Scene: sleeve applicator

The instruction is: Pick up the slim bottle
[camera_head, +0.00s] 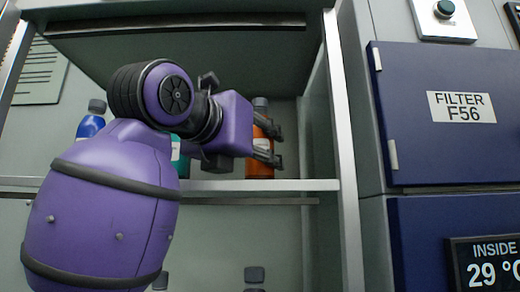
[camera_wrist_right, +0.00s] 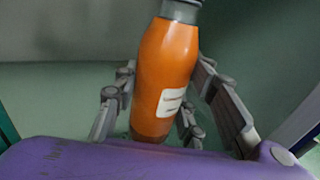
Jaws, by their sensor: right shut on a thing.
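The slim bottle appears to be the orange one (camera_head: 262,147) with a grey cap and a white label, standing on the cabinet shelf at the right. It fills the middle of the right wrist view (camera_wrist_right: 166,78), slightly tilted there. My right gripper (camera_head: 272,145) is shut on the orange bottle, with its fingers on both sides of it in the right wrist view (camera_wrist_right: 170,105). The bottle's lower end looks level with the shelf; I cannot tell whether it touches it. My left gripper is not in view.
A blue bottle (camera_head: 90,122) with a grey cap stands at the left of the shelf (camera_head: 300,185). A green bottle (camera_head: 180,155) is mostly hidden behind my right arm. The cabinet's right post (camera_head: 343,150) stands close right of the gripper. Dark-capped items (camera_head: 254,275) show below.

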